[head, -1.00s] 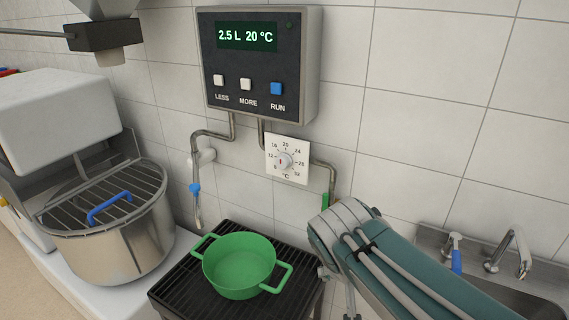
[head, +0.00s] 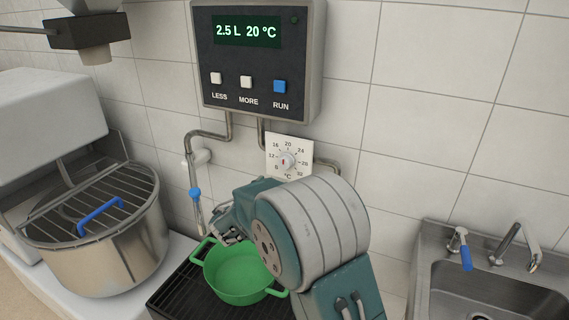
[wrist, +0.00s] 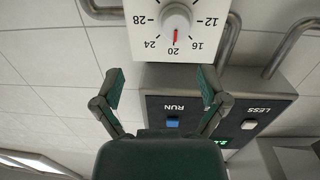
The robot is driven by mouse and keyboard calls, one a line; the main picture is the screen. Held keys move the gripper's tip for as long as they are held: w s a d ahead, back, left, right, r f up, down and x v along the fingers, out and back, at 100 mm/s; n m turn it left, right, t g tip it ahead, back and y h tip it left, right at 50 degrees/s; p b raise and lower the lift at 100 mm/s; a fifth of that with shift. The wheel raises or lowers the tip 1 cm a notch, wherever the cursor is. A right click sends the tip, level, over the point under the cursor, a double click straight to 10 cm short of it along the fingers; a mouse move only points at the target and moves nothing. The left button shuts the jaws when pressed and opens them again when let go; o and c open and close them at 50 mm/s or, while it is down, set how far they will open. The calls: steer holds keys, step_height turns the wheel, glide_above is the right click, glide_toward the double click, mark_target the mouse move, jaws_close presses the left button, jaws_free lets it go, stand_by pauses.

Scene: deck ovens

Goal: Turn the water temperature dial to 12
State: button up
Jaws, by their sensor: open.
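The water temperature dial (head: 287,161) is a white knob on a square white plate marked in °C, on the tiled wall below the control box. In the upside-down wrist view the knob (wrist: 176,18) sits at the top edge, partly cut off, and its red mark points at 20. The control box display (head: 247,32) reads 2.5 L 20 °C. My gripper (wrist: 160,88) is open and empty, its two fingers apart and clear of the knob. In the head view my gripper (head: 232,236) is lower and left of the dial, partly hidden by my wrist.
A green pot (head: 240,272) stands on a black grate (head: 180,290) below the dial. Metal pipes (head: 216,136) run around the dial plate. A steel mixer bowl (head: 125,250) is at left and a sink (head: 495,290) at right. The LESS, MORE and RUN (head: 280,87) buttons sit above.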

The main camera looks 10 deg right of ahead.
mark_target(283, 165)
steer(key=shift+t, duration=0.5)
steer(key=x, duration=0.3)
steer(key=w+a+x, duration=0.1)
steer(key=x, duration=0.2)
steer(key=f+x, duration=0.1)
steer(key=x, duration=0.3)
steer(key=shift+w+a, duration=0.25)
steer(key=shift+w+d, duration=0.25)
steer(key=shift+d, duration=0.1)
steer(key=shift+a+r, duration=0.1)
steer(key=c, duration=1.1)
